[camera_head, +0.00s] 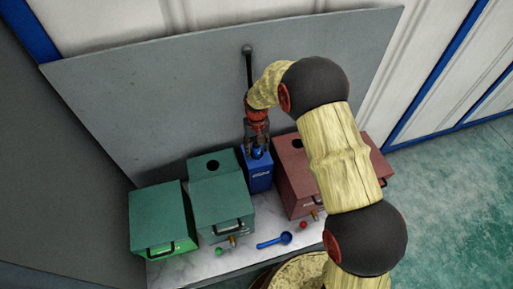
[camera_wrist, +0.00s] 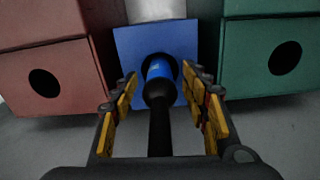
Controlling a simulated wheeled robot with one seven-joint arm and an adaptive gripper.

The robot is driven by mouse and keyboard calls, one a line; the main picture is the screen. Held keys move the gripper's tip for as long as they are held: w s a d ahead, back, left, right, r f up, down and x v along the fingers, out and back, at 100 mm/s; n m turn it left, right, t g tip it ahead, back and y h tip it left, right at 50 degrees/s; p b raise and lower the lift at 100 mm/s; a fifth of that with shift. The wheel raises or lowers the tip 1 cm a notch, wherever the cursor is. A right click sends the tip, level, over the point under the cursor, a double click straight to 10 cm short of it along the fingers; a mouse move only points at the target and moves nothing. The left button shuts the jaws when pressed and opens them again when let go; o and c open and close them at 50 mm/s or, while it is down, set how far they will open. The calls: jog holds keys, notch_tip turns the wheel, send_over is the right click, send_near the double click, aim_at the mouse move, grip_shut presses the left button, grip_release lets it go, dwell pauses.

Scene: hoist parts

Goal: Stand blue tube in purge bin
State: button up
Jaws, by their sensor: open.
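A blue tube (camera_wrist: 160,70) with a white mark and a long black stem stands in the dark round opening of a blue box (camera_wrist: 128,42). The blue box also shows in the head view (camera_head: 260,180), with white lettering on its front. My gripper (camera_head: 257,145) is over this box. In the wrist view its yellow-padded fingers (camera_wrist: 163,110) are apart, one on each side of the black stem, with gaps visible. A black rod with a ball end (camera_head: 248,65) rises behind my gripper. How deep the tube sits is hidden. I cannot tell which box is the purge bin.
A dark green box with a round hole (camera_head: 222,205) and a green box (camera_head: 160,218) stand left; a red box (camera_head: 292,178) stands right. A blue spoon-shaped piece (camera_head: 274,241), red ball (camera_head: 303,225) and green ball (camera_head: 219,251) lie in front. A grey panel (camera_head: 150,90) stands behind.

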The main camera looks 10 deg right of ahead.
notch_tip(320, 180, up, 12)
dwell(0.7)
jog(key=s+d+r+t, duration=0.2)
jog(key=s+d+r, duration=0.2)
jog(key=s+r, duration=0.3)
jog(key=s+d+r+m+t, duration=0.1)
jog(key=s+d+r, duration=0.3)
jog(key=s+r, duration=0.4)
jog(key=s+d+r+t, duration=0.2)
jog(key=s+r, duration=0.6)
jog(key=s, duration=0.9)
jog(key=shift+s+d+r+m+t, duration=0.2)
jog(key=shift+d+r+m+t, duration=0.1)
jog(key=shift+d, duration=0.95)
